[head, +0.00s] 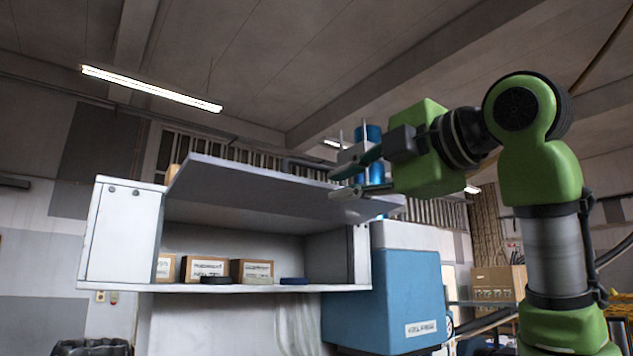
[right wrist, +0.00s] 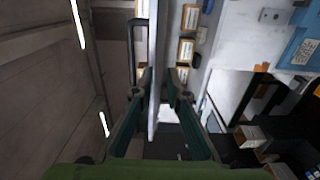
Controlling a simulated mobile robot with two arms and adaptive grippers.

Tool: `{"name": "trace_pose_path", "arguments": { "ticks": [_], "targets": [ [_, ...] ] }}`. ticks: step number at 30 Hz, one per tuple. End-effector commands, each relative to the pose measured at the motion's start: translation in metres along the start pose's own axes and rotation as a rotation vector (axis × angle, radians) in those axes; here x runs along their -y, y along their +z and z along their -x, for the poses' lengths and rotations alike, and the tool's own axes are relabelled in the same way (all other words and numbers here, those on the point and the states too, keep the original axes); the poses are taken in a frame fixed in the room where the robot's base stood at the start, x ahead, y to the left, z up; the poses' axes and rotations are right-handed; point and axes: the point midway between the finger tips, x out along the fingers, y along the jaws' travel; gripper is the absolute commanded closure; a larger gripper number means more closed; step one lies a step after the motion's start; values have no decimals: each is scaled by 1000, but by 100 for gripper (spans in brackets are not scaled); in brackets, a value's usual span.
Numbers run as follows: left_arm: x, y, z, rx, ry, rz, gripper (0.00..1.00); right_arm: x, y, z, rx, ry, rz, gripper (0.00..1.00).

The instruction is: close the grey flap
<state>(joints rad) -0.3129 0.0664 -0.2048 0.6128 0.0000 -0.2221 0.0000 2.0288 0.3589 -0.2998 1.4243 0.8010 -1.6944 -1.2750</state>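The grey flap (head: 262,186) is raised and sticks out from the top of the white cabinet's open compartment, tilted a little. A dark bar handle (right wrist: 133,40) shows on its outer face in the right wrist view. My right gripper (head: 347,180) is at the flap's right end, with one finger above the panel and one below. In the right wrist view my right gripper (right wrist: 162,80) is open, and the flap's edge (right wrist: 153,70) runs between its fingers, with a gap to the right finger. Whether the left finger touches cannot be told. My left gripper is out of view.
The white cabinet (head: 122,235) holds several labelled boxes (head: 207,268), a black disc (head: 216,280) and a blue disc (head: 294,281) on its shelf. A blue cabinet (head: 380,300) stands to the right. Blue cylinders (head: 374,135) show behind my right gripper.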

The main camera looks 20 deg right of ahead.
Motion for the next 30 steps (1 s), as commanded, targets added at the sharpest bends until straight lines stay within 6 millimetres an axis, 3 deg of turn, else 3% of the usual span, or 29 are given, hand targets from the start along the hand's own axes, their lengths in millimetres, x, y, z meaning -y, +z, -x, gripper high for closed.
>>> {"name": "trace_pose_path", "arguments": {
  "ticks": [1,4,12,23,25,30],
  "targets": [
    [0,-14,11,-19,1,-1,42,-5,-1,-12,-2,-2,0,86],
    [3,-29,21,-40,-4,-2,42,-5,-1,-32,-1,-2,0,86],
    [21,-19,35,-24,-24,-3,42,-2,0,-66,1,-1,-1,86],
    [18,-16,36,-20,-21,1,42,-1,0,-71,1,3,0,86],
    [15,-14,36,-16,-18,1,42,-1,0,-71,0,3,0,99],
    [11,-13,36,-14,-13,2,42,-2,0,-71,0,5,-1,100]
  ]
}}
